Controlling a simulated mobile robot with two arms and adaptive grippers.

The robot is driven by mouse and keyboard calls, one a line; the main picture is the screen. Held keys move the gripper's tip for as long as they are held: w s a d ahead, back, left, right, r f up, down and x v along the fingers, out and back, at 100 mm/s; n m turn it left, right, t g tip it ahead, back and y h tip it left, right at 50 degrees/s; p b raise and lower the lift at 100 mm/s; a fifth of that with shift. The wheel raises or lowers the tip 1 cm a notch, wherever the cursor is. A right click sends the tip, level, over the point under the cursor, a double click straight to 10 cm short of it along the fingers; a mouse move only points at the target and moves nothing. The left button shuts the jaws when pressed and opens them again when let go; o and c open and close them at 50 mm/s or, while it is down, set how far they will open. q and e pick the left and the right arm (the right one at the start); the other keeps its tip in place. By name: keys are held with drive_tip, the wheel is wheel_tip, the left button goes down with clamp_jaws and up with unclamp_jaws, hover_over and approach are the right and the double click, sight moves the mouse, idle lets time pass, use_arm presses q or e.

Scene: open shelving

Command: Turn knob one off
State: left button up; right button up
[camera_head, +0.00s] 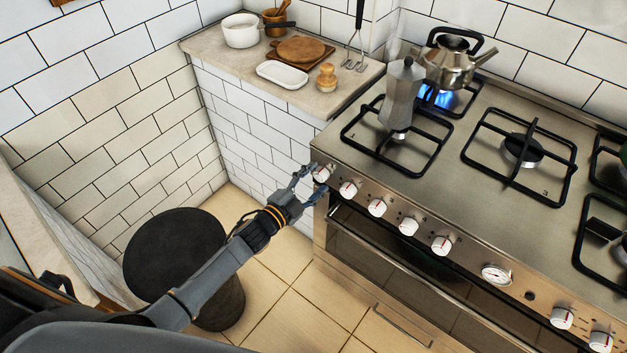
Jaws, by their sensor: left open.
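A row of white knobs with red marks runs along the front panel of the steel stove (440,165). The leftmost knob (321,174) is at the panel's left end. My left gripper (309,182) is open at this knob, with its fingers around or just beside it; I cannot tell whether they touch it. The second knob (348,189) is just to the right and clear of the gripper. A blue flame (437,96) burns under the steel kettle (455,62) on the back left burner. My right gripper is not in view.
A grey moka pot (402,95) stands on the front left burner. The oven handle (400,250) runs below the knobs. A counter (218,55) with a white pot (240,30) and boards is left of the stove. A dark round bin (175,250) stands beneath my left arm.

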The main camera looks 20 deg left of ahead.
use_arm(q)
drive_tip(key=shift+s, duration=0.1)
drive_tip(key=f+v, duration=0.1)
drive_tip(key=v, duration=1)
drive_tip(key=shift+s+a+r, duration=0.2)
drive_tip(key=shift+s+r, duration=0.2)
drive_tip(key=shift+r, duration=0.1)
drive_tip(key=s+a+f+n+g+y, duration=0.2)
drive_tip(key=s+f, duration=0.1)
drive_tip(key=f, duration=0.5)
drive_tip(key=s+a+f+n+g+y, duration=0.1)
drive_tip(key=s+f+n+g, duration=0.2)
drive_tip(key=f, duration=0.6)
drive_tip(key=s+a+f+n+g+y, duration=0.15)
drive_tip(key=s+f, duration=0.25)
drive_tip(key=f, duration=0.4)
drive_tip(key=s+d+f+n+g, duration=0.1)
drive_tip(key=s+f+n+g, duration=0.1)
drive_tip(key=s+f, duration=0.3)
drive_tip(key=s+f+n+g+y, duration=0.1)
drive_tip(key=s+f, duration=0.5)
drive_tip(key=s, duration=0.8)
drive_tip(key=s+d+f+n+g, duration=0.1)
drive_tip(key=s+f+n+g, duration=0.2)
drive_tip(key=s, duration=0.7)
wheel_tip(320, 180, down, 4)
drive_tip(key=shift+d+r+n+g+y, duration=0.25)
drive_tip(key=shift+d+n+g+y, duration=0.15)
drive_tip(key=shift+g, duration=0.85)
